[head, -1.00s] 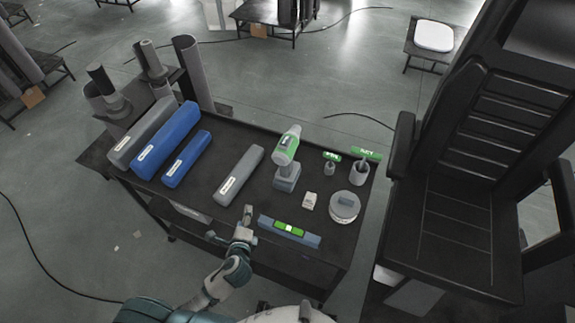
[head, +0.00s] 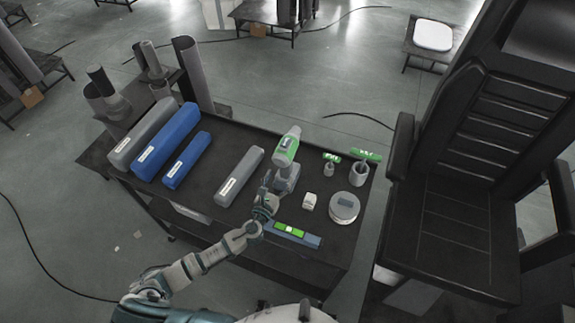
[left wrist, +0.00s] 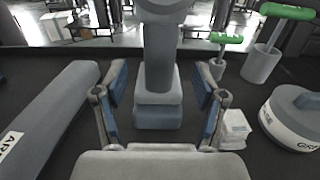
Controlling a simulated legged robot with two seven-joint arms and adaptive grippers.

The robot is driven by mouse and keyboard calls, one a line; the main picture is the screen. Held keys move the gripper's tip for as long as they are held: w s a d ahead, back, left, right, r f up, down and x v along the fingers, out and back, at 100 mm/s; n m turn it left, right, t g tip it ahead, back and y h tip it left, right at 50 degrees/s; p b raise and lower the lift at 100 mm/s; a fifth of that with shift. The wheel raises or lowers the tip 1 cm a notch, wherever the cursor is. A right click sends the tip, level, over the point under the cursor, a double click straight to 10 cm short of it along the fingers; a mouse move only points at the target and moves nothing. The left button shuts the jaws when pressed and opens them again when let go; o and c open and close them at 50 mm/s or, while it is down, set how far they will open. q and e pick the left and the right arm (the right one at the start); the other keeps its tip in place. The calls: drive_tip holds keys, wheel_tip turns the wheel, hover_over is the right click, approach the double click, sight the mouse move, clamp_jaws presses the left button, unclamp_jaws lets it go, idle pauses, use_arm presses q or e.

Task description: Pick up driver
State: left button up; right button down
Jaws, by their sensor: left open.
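The driver (head: 287,148), green and grey, stands upright on its grey base on the dark table, towards the right half. In the left wrist view its grey handle and base (left wrist: 158,95) stand in the middle, with the top cut off. My left gripper (head: 270,183) is at the near side of the driver's base. In the left wrist view my left gripper (left wrist: 160,98) is open, with one blue-padded finger on each side of the driver's base. Gaps show between the fingers and the driver. My right gripper is not in view.
Grey (head: 239,176) and blue (head: 166,141) long boxes lie to the left. A level with green parts (head: 291,232) lies near the front edge.

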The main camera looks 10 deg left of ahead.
sight(283, 170)
use_arm(q)
drive_tip(key=w, duration=0.2)
drive_tip(key=w+d, duration=0.1)
drive_tip(key=w, duration=0.2)
drive_tip(key=shift+w, duration=0.35)
drive_tip(key=shift+s+d, duration=0.1)
drive_tip(key=shift+c, duration=0.8)
clamp_jaws()
drive_tip(key=shift+r, duration=0.2)
